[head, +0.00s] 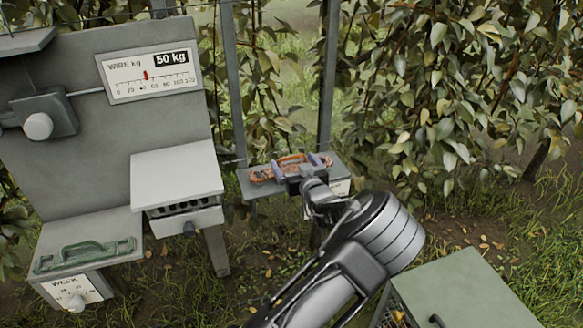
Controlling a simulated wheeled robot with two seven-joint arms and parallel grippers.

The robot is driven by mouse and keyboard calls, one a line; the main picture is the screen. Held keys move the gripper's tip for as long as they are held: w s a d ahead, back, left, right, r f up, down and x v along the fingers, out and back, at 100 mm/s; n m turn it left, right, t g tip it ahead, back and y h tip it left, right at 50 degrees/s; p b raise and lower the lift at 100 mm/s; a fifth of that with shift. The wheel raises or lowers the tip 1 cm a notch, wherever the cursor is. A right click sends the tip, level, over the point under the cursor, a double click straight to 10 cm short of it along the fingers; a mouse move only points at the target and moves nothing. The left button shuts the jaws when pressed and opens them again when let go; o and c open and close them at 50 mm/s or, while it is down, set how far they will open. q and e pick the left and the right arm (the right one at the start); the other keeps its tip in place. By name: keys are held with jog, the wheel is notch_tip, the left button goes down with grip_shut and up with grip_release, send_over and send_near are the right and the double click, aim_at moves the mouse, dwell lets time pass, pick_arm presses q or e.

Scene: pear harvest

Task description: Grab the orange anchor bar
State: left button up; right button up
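The orange anchor bar (261,176) looks worn and lies on a small grey shelf (247,187) between two metal posts, in the middle of the head view. My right gripper is not in view.
At the left stands a grey machine with a kg scale (150,75) reading 50 kg and a white box (177,175). A green handle (85,254) lies on a lower box. A green-lidded crate (465,290) is at lower right. Leafy branches (450,90) hang behind.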

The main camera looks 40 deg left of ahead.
pick_arm(q)
jog(key=c, duration=0.7)
jog(key=shift+r, duration=0.15)
notch_tip(320, 180, up, 10)
jog(key=shift+f+b, duration=0.1)
jog(key=shift+b, duration=0.25)
dwell(0.3)
